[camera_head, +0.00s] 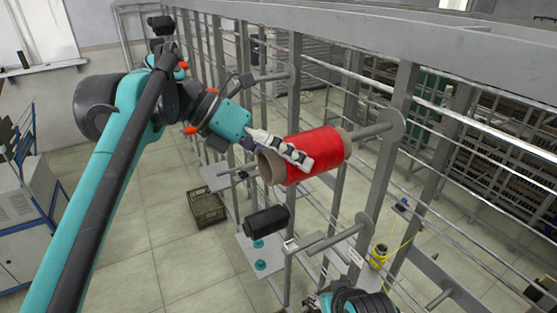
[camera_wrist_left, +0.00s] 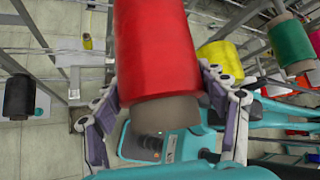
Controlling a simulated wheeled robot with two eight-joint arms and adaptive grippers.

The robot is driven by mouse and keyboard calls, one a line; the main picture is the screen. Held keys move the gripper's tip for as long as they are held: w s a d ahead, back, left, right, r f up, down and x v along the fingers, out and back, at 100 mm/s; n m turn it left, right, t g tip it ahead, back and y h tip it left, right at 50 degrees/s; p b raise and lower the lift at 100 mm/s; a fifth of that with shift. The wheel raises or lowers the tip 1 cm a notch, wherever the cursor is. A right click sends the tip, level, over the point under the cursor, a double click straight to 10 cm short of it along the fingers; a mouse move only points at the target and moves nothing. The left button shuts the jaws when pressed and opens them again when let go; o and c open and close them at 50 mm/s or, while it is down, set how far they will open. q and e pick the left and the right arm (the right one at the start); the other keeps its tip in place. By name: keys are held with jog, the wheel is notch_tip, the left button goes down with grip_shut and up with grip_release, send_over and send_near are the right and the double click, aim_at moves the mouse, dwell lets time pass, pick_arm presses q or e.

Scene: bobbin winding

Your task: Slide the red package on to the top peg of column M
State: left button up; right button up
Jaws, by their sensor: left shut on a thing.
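The red package (camera_head: 325,153) is a thick roll on a grey-brown core. My left gripper (camera_head: 290,152) is shut on it at its near end, with a pale finger along its side. In the left wrist view the red package (camera_wrist_left: 156,45) and its core (camera_wrist_left: 165,112) sit between both fingers (camera_wrist_left: 160,90). A grey peg (camera_head: 368,133) with a round disc behind it lines up with the package's far end. The package's far end meets the peg's tip; I cannot tell how far the peg is inside. No column letter is readable. My right gripper is not visible.
A lower peg (camera_head: 335,240) on the same post is bare. A black package (camera_head: 266,220) hangs below the red one. A yellow spool (camera_head: 378,256) stands low on the rack. A brown crate (camera_head: 206,208) lies on the floor. Rack posts and rails crowd the right.

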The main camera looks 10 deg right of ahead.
pick_arm(q)
jog(key=shift+w+d+p, duration=0.25)
jog(key=shift+w+d, duration=0.05)
jog(key=shift+d, duration=0.6)
jog(key=shift+w+d+p, duration=0.25)
jog(key=shift+w+d, duration=0.05)
jog(key=shift+d, duration=0.55)
jog(key=shift+w+d+p, duration=0.35)
jog(key=shift+d, duration=0.6)
jog(key=shift+w+d+p, duration=0.3)
jog(key=shift+w+d, duration=0.05)
jog(key=shift+d, duration=0.6)
jog(key=shift+w+d+p, duration=0.35)
jog(key=shift+d, duration=0.6)
